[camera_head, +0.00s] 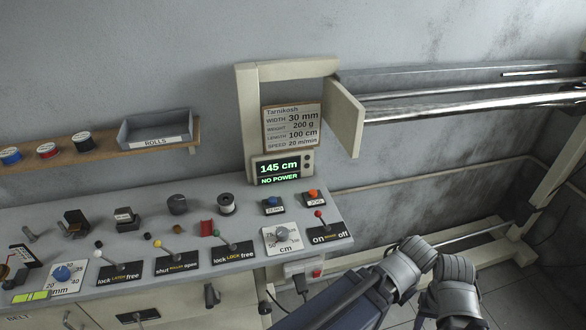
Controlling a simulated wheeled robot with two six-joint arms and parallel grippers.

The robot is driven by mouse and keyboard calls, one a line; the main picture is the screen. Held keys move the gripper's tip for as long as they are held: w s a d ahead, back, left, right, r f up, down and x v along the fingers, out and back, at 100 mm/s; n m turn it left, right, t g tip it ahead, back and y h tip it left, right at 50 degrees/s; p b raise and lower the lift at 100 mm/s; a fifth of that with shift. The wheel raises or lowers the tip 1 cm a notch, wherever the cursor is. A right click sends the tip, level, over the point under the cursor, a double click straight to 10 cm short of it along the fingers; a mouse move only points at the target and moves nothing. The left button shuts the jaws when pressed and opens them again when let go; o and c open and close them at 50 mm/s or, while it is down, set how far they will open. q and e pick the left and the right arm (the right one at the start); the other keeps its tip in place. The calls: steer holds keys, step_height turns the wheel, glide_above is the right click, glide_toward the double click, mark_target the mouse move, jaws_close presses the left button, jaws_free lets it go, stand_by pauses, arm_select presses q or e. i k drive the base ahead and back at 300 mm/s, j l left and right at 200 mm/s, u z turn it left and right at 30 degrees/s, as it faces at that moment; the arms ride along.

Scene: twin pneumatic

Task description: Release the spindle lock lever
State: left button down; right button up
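A lever with a green knob (216,233) stands on the console over a black plate marked "lock LOCK free". It leans left, toward the "lock" side. I cannot tell for certain from the labels which one is the spindle lock. Grey jointed parts of my arms show at the lower right, away from the levers. No gripper fingers are visible, and nothing touches either lever.
A yellow-knob lever (158,243) and a red-knob lever (319,213) share the console (200,279) with dials and buttons. A display (281,168) reads "145 cm" and "NO POWER". A shelf (90,151) holds spools and a tray. Metal rails (470,106) run at the right.

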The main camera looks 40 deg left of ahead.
mark_target(216, 233)
steer(key=u, duration=1.95)
steer(key=i+l+u, duration=0.15)
steer(key=l+u, duration=0.15)
